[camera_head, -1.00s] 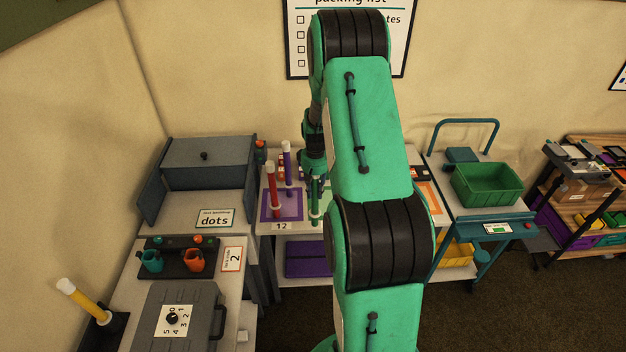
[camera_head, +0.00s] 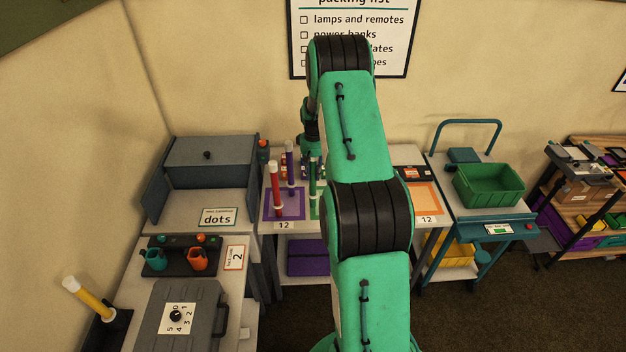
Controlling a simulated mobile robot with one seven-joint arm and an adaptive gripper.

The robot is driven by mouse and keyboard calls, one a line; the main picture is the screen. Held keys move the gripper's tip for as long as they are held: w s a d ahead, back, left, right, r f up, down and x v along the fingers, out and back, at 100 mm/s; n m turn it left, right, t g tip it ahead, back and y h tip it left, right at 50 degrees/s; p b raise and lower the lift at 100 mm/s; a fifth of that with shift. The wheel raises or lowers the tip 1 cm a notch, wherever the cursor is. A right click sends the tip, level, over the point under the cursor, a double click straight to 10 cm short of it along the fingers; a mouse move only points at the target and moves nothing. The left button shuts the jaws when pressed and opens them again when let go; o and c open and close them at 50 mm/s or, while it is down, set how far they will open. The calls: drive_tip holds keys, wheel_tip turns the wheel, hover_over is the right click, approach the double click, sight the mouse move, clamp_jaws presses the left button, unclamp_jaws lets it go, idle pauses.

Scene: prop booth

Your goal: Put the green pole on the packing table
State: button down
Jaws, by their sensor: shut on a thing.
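The green pole (camera_head: 313,183) is upright below my gripper (camera_head: 311,158), over or on the green mat (camera_head: 316,211). My gripper is shut on its upper part; the fingers are small and partly hidden. I cannot tell whether the pole's foot touches the surface. The pale table with the coloured mats (camera_head: 248,226) stands against the wall under the packing list. My arm hides part of its middle.
A red pole (camera_head: 276,192) and a purple pole (camera_head: 290,170) stand close left, on the purple mat (camera_head: 297,209). An orange mat (camera_head: 424,199) lies to the right. A teal cart with a green crate (camera_head: 490,197) stands further right. A yellow pole (camera_head: 88,297) leans at lower left.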

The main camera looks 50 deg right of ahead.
sight(313, 179)
drive_tip(key=shift+f+p, duration=0.35)
drive_tip(key=shift+f, duration=1.4)
drive_tip(key=c, duration=1.5)
unclamp_jaws()
wheel_tip(313, 179, up, 12)
drive_tip(key=shift+b, duration=0.7)
